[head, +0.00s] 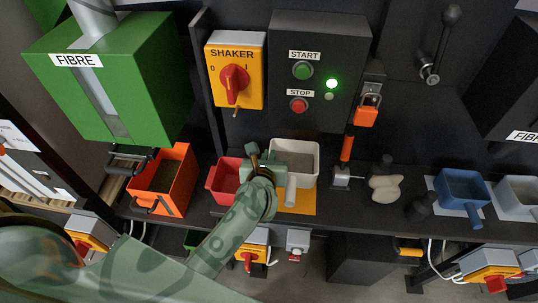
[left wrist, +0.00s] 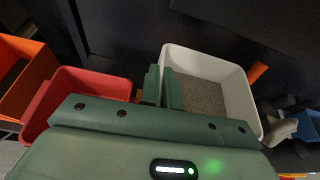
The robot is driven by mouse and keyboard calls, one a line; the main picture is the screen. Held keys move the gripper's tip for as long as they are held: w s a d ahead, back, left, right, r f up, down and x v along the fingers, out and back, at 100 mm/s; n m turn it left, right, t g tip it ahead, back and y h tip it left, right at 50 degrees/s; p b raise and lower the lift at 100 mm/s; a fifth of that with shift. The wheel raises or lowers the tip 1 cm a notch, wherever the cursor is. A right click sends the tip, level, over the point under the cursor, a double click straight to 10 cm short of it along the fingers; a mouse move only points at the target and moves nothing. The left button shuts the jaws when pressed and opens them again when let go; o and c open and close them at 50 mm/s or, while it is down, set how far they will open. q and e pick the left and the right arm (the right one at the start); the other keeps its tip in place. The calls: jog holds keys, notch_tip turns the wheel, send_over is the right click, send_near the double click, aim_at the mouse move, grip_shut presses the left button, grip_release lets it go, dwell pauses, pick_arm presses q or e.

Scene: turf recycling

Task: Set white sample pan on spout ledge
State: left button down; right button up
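The white sample pan (head: 310,161), with grey grains inside and a pale handle pointing toward me, is over a yellow-orange mat (head: 304,204) on the dark bench. I cannot tell whether it touches the mat. My left gripper (head: 258,156) is at the pan's left wall. In the left wrist view its fingers (left wrist: 162,88) are close together, with the left wall of the white pan (left wrist: 228,78) seemingly between them. The spout ledge is not clearly identifiable; a black fitting (head: 128,160) lies under the green FIBRE hopper (head: 125,75). My right gripper is out of view.
A red pan (head: 224,180) stands just left of the white pan, and an orange bin (head: 176,180) further left. A lever with an orange grip (head: 347,150) and pale stones (head: 385,188) are to the right, then a blue pan (head: 462,186). The shaker switch (head: 236,70) is behind.

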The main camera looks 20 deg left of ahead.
pick_arm(q)
jog(key=shift+f+b, duration=0.5)
jog(key=shift+f, duration=0.1)
notch_tip(320, 180, down, 6)
jog(key=b, duration=0.5)
jog(key=shift+f+b, duration=0.25)
jog(key=shift+b, duration=0.05)
jog(key=c, duration=1.5)
grip_release()
jog(key=shift+s, duration=0.1)
jog(key=shift+c, duration=0.2)
jog(key=shift+f, duration=0.1)
